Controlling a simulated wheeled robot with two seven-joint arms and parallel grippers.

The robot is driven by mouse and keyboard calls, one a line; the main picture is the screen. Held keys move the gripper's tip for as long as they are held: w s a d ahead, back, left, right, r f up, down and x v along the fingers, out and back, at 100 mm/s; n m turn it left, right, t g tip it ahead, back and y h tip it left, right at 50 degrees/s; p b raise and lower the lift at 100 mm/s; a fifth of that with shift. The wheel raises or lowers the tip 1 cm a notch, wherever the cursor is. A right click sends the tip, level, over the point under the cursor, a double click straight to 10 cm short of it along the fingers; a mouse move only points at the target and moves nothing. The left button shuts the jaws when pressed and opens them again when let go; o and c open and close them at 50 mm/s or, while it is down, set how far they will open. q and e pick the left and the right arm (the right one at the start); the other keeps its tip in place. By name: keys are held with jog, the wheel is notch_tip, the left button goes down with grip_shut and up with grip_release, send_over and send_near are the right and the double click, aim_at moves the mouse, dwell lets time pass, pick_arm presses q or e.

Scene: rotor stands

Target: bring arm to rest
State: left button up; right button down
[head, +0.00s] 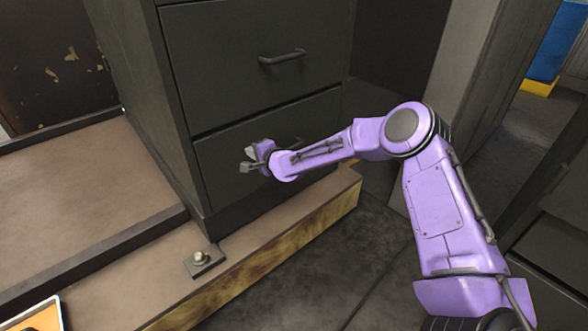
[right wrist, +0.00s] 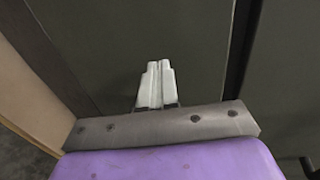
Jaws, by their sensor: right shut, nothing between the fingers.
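My right arm is purple and comes in from the right in the head view, bent at the elbow. My right gripper (head: 249,159) is in front of the lower drawer of a dark cabinet. In the right wrist view its pale fingers (right wrist: 156,85) are together with nothing between them, against the dark drawer front. I cannot tell whether the fingertips touch the drawer. My left gripper is in neither view.
The dark cabinet (head: 255,30) has a bar handle (head: 282,57) on its upper drawer. It stands on a wood-edged platform (head: 270,255). A small plate with a knob (head: 203,262) lies at the platform's front. Dark floor (head: 330,270) is clear to the right.

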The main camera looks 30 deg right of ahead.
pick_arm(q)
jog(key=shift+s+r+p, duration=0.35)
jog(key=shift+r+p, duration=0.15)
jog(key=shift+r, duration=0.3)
pick_arm(e)
jog(key=v, duration=1)
jog(key=shift+s, duration=0.4)
jog(key=s+a+f+n+g+h+p, duration=0.3)
jog(key=s+f+n+g+p, duration=0.1)
jog(key=s+f, duration=0.8)
pick_arm(q)
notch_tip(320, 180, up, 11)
jog(key=p, duration=0.7)
pick_arm(e)
jog(key=s+d+f+n+g+h, duration=0.1)
jog(key=s+f+n+g, duration=0.1)
jog(key=s, duration=1.3)
jog(key=s+d+f+n+g+h, duration=0.1)
jog(key=s+n+g, duration=0.3)
jog(key=s, duration=1.1)
jog(key=shift+s+d+f+g, duration=0.2)
jog(key=shift+d+f+g, duration=0.2)
jog(key=shift+f+g, duration=0.25)
